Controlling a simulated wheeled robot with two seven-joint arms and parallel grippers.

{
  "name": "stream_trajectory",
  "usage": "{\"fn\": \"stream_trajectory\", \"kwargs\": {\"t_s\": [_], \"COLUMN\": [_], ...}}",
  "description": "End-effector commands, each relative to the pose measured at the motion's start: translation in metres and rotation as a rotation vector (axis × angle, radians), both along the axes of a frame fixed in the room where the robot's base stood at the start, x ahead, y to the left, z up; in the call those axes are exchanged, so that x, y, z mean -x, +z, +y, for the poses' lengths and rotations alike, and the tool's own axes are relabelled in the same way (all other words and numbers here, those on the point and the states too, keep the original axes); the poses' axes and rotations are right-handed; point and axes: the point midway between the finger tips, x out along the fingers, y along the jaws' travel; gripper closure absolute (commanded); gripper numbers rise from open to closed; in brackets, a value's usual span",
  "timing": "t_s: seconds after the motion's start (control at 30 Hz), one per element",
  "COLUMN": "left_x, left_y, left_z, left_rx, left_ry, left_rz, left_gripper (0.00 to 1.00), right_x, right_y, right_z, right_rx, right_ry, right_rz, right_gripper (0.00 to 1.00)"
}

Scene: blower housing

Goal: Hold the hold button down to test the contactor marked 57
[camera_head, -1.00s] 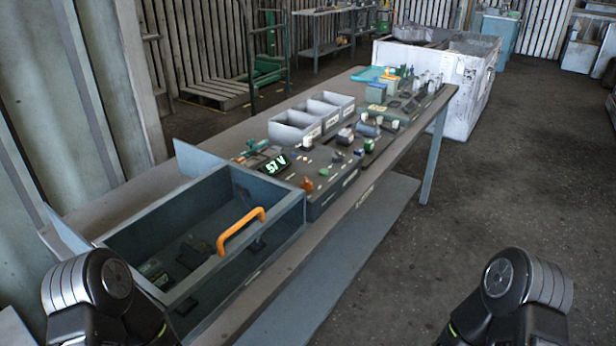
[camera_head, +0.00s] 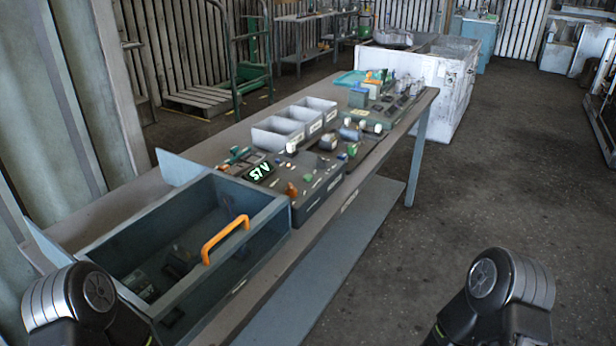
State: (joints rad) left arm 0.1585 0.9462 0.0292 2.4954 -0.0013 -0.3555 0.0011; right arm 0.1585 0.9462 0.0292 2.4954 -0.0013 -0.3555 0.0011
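A dark test panel (camera_head: 310,194) sits on the long workbench, with a lit green display (camera_head: 260,172) at its left end reading about "57 V". Orange, green and white controls stand on the panel; I cannot tell which is the hold button. An open grey-blue box with an orange handle (camera_head: 225,239) stands at the bench's near end. Dark small parts (camera_head: 180,260) lie inside it; no marking 57 is legible on them. My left arm shows at the lower left and my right arm at the lower right, both short of the bench items. Both grippers are outside the picture.
Three grey bins (camera_head: 278,133) stand behind the panel. More devices (camera_head: 385,92) and a teal tray (camera_head: 350,78) are at the bench's far end. A white crate (camera_head: 440,90) stands beyond it. The floor (camera_head: 480,190) to the right is clear.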

Motion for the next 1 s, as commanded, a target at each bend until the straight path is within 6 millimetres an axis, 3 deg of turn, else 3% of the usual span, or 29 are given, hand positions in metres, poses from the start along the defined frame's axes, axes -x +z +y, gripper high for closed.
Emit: {"fn": "stream_trajectory", "kwargs": {"t_s": [0.4, 1.0], "left_x": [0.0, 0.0], "left_y": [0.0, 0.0], "left_z": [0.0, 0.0], "left_rx": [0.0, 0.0], "left_ry": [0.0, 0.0], "left_rz": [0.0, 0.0], "left_gripper": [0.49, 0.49], "right_x": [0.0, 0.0], "right_y": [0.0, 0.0], "right_z": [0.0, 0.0], "right_rx": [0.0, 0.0], "right_ry": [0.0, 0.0], "right_rz": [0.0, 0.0], "right_gripper": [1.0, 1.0]}}
